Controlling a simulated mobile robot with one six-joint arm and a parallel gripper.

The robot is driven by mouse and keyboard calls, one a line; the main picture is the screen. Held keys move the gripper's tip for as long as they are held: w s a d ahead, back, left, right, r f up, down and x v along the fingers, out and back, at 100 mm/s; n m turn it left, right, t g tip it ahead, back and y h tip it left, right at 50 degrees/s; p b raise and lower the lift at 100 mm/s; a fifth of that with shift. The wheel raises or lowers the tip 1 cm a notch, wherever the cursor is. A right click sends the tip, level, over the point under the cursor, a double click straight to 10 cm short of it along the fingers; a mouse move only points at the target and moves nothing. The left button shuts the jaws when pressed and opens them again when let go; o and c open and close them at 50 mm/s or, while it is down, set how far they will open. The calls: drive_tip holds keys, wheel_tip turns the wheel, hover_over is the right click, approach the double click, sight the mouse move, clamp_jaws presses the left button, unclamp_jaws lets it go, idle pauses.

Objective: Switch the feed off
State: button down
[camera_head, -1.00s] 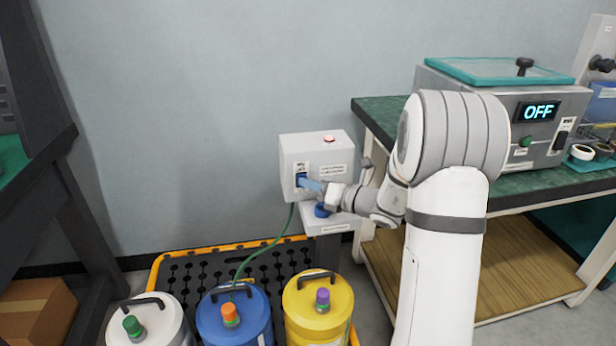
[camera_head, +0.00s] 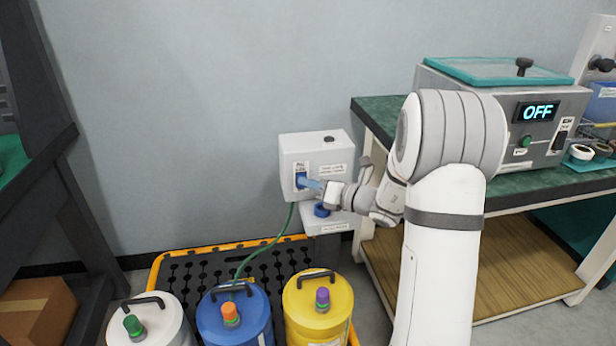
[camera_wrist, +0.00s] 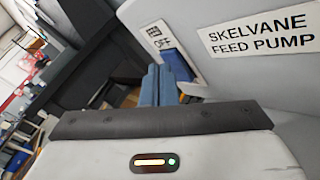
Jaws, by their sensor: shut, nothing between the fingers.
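The feed pump (camera_head: 325,160) is a pale box in front of the wall. In the wrist view its label (camera_wrist: 262,38) reads "SKELVANE FEED PUMP". A blue rocker switch (camera_wrist: 178,66) sits on its face, below a small plate with the word OFF. A lamp (camera_head: 329,139) on top of the box is dark. My gripper (camera_wrist: 159,84) is shut and empty, its blue fingertips at the switch. I cannot tell if they touch it. In the head view my gripper (camera_head: 310,185) reaches the box face from the right.
White, blue (camera_head: 235,318) and yellow (camera_head: 318,308) drums stand in front on a black tray with a yellow rim (camera_head: 228,246). A green hose (camera_head: 268,247) runs from the box to the blue drum. A bench at right bears a machine (camera_head: 550,105) displaying OFF.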

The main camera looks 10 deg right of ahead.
drive_tip(key=shift+s, duration=0.6)
drive_tip(key=shift+s+f, duration=0.1)
drive_tip(key=s, duration=0.4)
drive_tip(key=shift+s+f, duration=0.25)
drive_tip(key=shift+s, duration=0.15)
